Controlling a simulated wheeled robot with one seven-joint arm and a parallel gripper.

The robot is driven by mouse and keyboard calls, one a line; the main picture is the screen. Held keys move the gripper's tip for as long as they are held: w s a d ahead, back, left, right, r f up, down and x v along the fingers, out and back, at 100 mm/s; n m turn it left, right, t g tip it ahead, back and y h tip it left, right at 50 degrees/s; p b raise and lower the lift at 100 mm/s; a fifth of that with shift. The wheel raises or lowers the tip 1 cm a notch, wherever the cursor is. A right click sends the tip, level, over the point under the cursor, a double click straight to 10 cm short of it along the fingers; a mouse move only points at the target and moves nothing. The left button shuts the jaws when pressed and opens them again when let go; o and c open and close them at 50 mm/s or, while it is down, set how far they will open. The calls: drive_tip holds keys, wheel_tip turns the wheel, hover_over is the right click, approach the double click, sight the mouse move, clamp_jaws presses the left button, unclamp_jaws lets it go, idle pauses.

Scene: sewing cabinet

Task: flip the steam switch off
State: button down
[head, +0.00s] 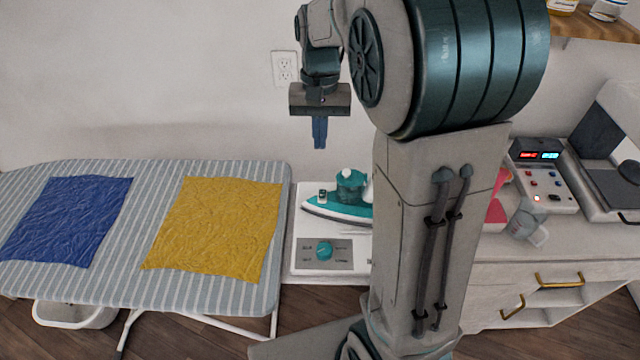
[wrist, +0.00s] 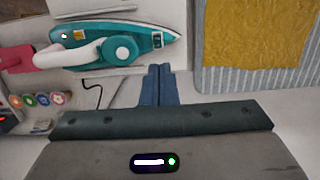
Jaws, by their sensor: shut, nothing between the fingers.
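My gripper (head: 319,146) is shut and empty, pointing down, high above the far side of the iron's stand in the head view. In the wrist view its blue fingers (wrist: 158,72) show below the iron's nose, apart from it. The teal and white iron (head: 335,211) lies on a white stand; it also shows in the wrist view (wrist: 150,40). A grey panel with a teal knob (head: 324,251) is on the stand's front. A box (head: 550,182) with red and blue displays, small buttons and a lit red lamp stands at right. I cannot tell which part is the steam switch.
A striped ironing board (head: 150,280) holds a blue cloth (head: 70,220) and a yellow cloth (head: 215,225). My arm hides the middle of the head view. A grey machine (head: 610,165) stands beside the box. A wall outlet (head: 285,68) is behind my gripper.

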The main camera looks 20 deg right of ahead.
sight(322, 194)
drive_tip(key=f, duration=0.4)
drive_tip(key=s+f+p, duration=0.1)
drive_tip(key=f, duration=0.4)
drive_tip(key=s+f, duration=0.1)
drive_tip(key=f, duration=0.3)
drive_tip(key=shift+a+f+p, duration=0.25)
drive_tip(key=shift+f+p, duration=0.1)
